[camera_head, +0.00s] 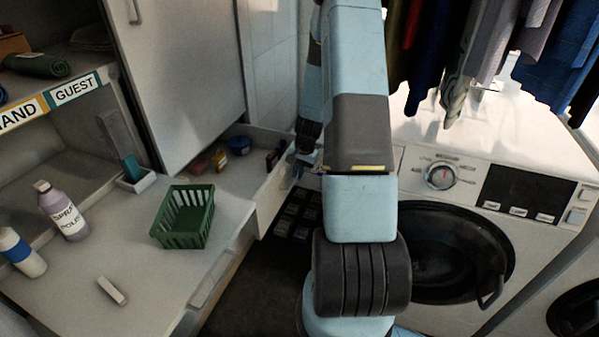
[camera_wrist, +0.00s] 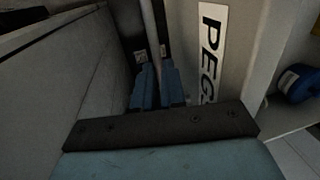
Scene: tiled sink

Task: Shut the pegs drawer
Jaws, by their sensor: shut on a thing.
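The pegs drawer (camera_head: 272,188) stands open in the head view, pulled out from beneath the tall grey cabinet, with small items inside. In the wrist view its pale front bears a label reading PEGS (camera_wrist: 212,45), its lower end cut off by my gripper's body. A slim grey bar handle (camera_wrist: 149,35) runs along beside that front. My gripper (camera_wrist: 158,82) has its two blue fingers on either side of the bar and is shut on it. In the head view my gripper (camera_head: 298,167) is at the drawer front, small and partly hidden by my arm.
A blue round item (camera_wrist: 299,83) shows inside the drawer. The washing machine (camera_head: 447,230) stands right of my arm. Clothes (camera_head: 430,45) hang above it.

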